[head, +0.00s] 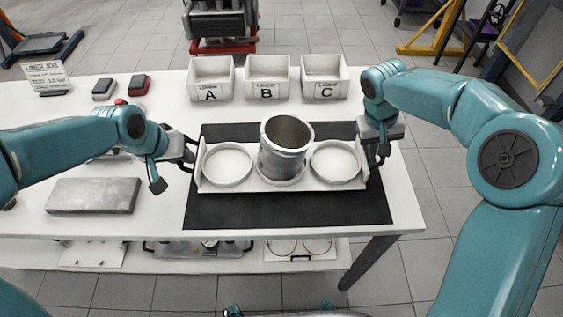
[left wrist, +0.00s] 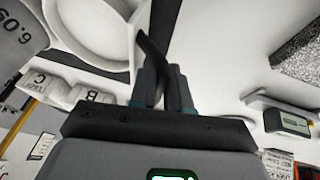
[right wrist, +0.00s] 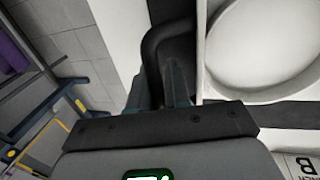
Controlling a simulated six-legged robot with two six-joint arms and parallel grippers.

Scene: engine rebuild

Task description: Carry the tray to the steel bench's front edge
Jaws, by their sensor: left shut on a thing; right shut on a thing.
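The white tray (head: 243,186) lies over a black mat (head: 290,208) on a white-topped bench (head: 405,190). It has a round recess at each side and a metal cylinder (head: 284,150) standing in the middle. My left gripper (head: 188,152) is shut on the tray's black left handle, which also shows in the left wrist view (left wrist: 152,50). My right gripper (head: 380,150) is shut on the black right handle, also in the right wrist view (right wrist: 160,55). I cannot tell whether the tray touches the mat.
White bins A (head: 211,80), B (head: 267,78) and C (head: 324,78) stand behind the mat. A grey metal plate (head: 93,195) lies at left. The mat's front strip is clear.

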